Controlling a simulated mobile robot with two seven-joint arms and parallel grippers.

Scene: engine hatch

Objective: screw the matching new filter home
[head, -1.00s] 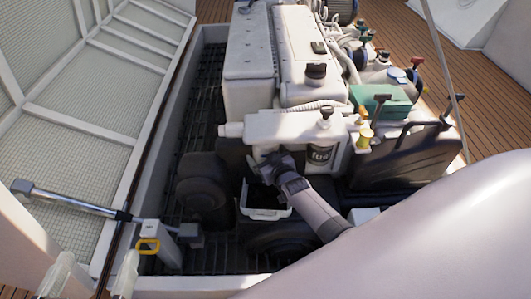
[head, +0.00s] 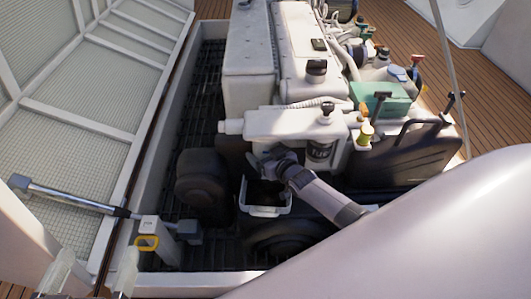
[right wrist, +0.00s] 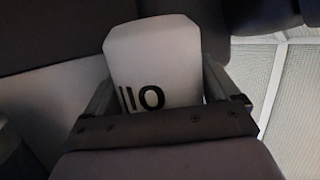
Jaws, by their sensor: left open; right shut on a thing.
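My right gripper (head: 274,162) is under the pale filter housing (head: 285,123) at the front of the engine. In the right wrist view it is shut on a white filter (right wrist: 155,55) with dark lettering that reads "OIL" upside down. In the head view the held filter is mostly hidden by the gripper and the housing, so I cannot tell whether it touches its seat. A filter with a dark "FUEL" label (head: 320,152) hangs from the housing just right of my gripper. My left gripper (head: 92,277) is open and empty at the lower left.
A white-rimmed tub (head: 265,211) with a dark inside stands right below my right gripper. A dark canister (head: 405,155) stands at right.

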